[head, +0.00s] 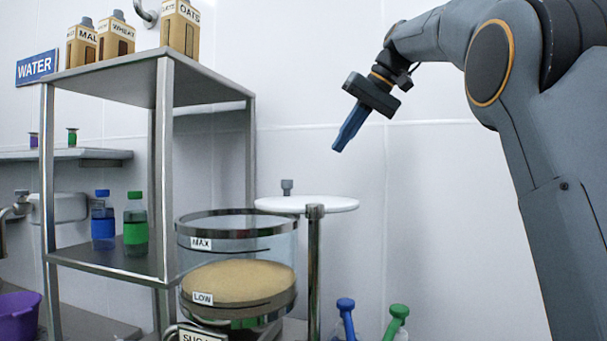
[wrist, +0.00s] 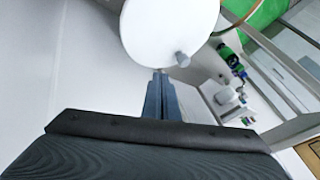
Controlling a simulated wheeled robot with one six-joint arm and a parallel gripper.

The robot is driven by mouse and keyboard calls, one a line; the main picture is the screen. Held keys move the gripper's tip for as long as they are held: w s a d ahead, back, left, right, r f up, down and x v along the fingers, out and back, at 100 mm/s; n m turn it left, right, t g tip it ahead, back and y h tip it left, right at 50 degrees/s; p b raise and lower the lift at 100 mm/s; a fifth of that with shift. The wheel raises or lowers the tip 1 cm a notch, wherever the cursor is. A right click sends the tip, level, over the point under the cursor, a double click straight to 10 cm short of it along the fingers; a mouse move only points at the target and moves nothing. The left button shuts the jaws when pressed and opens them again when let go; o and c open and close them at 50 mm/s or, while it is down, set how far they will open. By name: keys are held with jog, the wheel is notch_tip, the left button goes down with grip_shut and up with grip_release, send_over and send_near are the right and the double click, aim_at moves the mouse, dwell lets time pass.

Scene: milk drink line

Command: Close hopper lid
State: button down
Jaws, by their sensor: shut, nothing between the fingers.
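The hopper (head: 240,245) is a clear cylinder with metal rims, labelled MAX and LOW, holding tan material up to around the LOW label. Its top looks open. The lid (head: 335,205) is a flat white disc with a small grey knob (head: 287,188), lying level at the top of a metal post (head: 314,270) to the right of the hopper. In the wrist view the lid (wrist: 160,28) and its knob (wrist: 182,59) show just beyond my fingertips. My gripper (head: 338,147) is shut and empty, pointing down and left, above the lid and apart from it.
A metal shelf (head: 150,77) stands left of the hopper, with cartons (head: 180,28) on top and a blue bottle (head: 103,222) and a green bottle (head: 135,225) below. Blue (head: 345,305) and green (head: 398,313) handled items stand at the lower right. The air around my gripper is clear.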

jog(key=p+x, duration=0.3)
jog(key=x, duration=0.7)
jog(key=shift+a+r, duration=0.15)
jog(key=shift+a, duration=0.05)
jog(key=shift+s+a+p, duration=0.15)
jog(key=shift+a+p, duration=0.5)
jog(key=shift+a, duration=0.5)
jog(key=shift+a+p, duration=0.35)
jog(key=shift+a, duration=0.4)
